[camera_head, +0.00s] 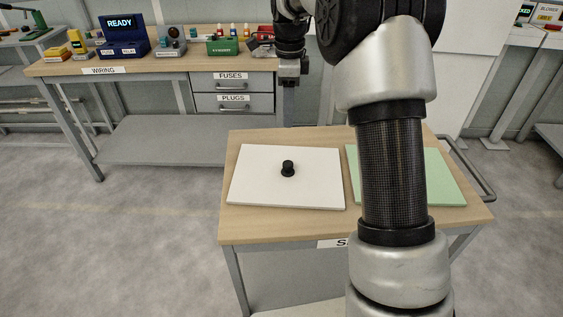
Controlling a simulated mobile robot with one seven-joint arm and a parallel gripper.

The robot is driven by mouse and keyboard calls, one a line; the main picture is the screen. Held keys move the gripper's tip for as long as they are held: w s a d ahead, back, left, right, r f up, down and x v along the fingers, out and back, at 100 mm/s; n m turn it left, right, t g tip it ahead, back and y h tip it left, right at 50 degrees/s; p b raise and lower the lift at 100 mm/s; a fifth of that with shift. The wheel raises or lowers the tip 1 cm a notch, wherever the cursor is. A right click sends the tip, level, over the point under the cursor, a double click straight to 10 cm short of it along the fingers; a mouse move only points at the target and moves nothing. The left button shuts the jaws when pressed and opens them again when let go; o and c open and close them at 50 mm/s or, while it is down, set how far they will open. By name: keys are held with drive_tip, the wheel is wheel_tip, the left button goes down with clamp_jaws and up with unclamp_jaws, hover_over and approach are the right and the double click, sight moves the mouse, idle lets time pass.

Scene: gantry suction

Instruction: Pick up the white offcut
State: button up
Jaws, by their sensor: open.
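The white offcut (258,188) is a flat white board lying on the left part of the wooden cart top (290,222). A small black knob-like piece (288,168) stands upright on it, right of its middle. My gripper (289,83) hangs above and beyond the board, in front of the drawers in the picture. It is open, with nothing seen between its fingers, and it is apart from the board and the black piece. My arm covers much of the right side of the cart.
A pale green board (444,178) lies right of the white one, partly hidden by my arm. The cart has a metal handle rail (470,170) at right. Behind stands a workbench (150,65) with drawers and several devices. Open floor (110,240) lies at left.

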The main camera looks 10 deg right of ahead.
sight(288, 162)
drive_tip(key=f+b, duration=0.1)
drive_tip(key=f, duration=0.8)
drive_tip(key=f+b, duration=0.1)
drive_tip(key=f, duration=0.8)
drive_tip(key=shift+w+d+b, duration=0.1)
drive_tip(key=shift+w+b, duration=0.1)
drive_tip(key=shift+b, duration=0.2)
clamp_jaws()
drive_tip(key=shift+w+r, duration=0.1)
idle(0.4)
